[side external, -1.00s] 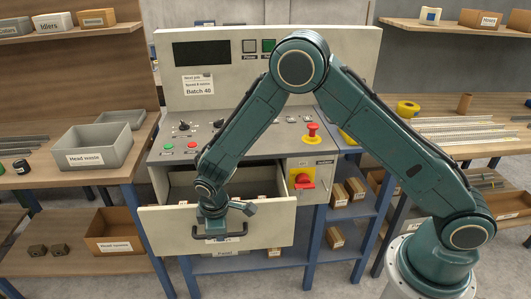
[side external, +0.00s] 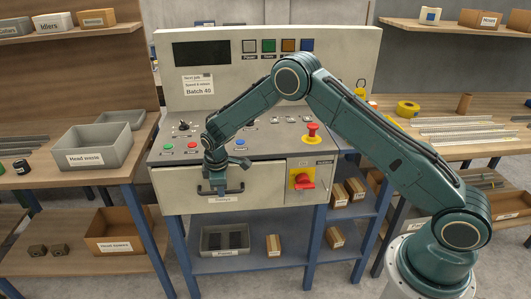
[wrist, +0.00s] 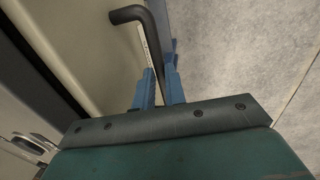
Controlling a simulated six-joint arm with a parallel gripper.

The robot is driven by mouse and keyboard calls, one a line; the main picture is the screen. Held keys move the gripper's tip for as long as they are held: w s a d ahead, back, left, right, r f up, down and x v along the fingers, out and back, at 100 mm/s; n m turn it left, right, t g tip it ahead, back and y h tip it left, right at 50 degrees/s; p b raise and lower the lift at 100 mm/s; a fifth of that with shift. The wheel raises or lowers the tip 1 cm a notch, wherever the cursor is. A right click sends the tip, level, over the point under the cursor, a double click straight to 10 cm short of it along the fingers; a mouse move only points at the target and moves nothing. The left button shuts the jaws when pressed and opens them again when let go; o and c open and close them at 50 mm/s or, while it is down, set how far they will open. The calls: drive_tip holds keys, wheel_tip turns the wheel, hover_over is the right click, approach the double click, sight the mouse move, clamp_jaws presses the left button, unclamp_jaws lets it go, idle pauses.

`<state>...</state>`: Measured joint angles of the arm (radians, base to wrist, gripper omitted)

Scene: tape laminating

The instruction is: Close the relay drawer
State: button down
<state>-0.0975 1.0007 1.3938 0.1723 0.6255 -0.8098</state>
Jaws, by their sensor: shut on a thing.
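The relay drawer (side external: 262,188) is a cream front panel below the sloped control desk. In the side view its front sits flush, or nearly so, with the cabinet; a thin remaining gap is hard to rule out. Its black bar handle (side external: 238,189) is on the front. My gripper (side external: 218,190) points down at the handle and is shut on it. In the wrist view the blue fingers (wrist: 159,85) straddle the dark handle (wrist: 130,14), beside the cream drawer front (wrist: 100,45). A dark band runs along the panel's edge there. The drawer's inside is hidden.
The control desk (side external: 265,142) with knobs and buttons is just above. A red emergency button (side external: 311,130) and a red-yellow switch (side external: 303,180) stand to the right. A grey bin (side external: 226,240) and small boxes are on the shelf below. A grey bin (side external: 100,147) sits on the left bench.

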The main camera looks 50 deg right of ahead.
drive_tip(key=shift+w+d, duration=0.2)
drive_tip(key=shift+d, duration=0.05)
drive_tip(key=c, duration=1.5)
unclamp_jaws()
drive_tip(key=shift+o, duration=0.2)
drive_tip(key=shift+a, duration=0.15)
drive_tip(key=shift+s+r, duration=0.1)
drive_tip(key=shift+r, duration=0.05)
drive_tip(key=shift+s+a+r, duration=0.1)
drive_tip(key=shift+a+r, duration=0.05)
drive_tip(key=shift+r, duration=0.7)
wheel_tip(320, 180, up, 12)
drive_tip(key=s+a, duration=0.1)
drive_tip(key=shift+s+a+f, duration=0.2)
drive_tip(key=shift+s, duration=0.1)
drive_tip(key=shift+r, duration=0.1)
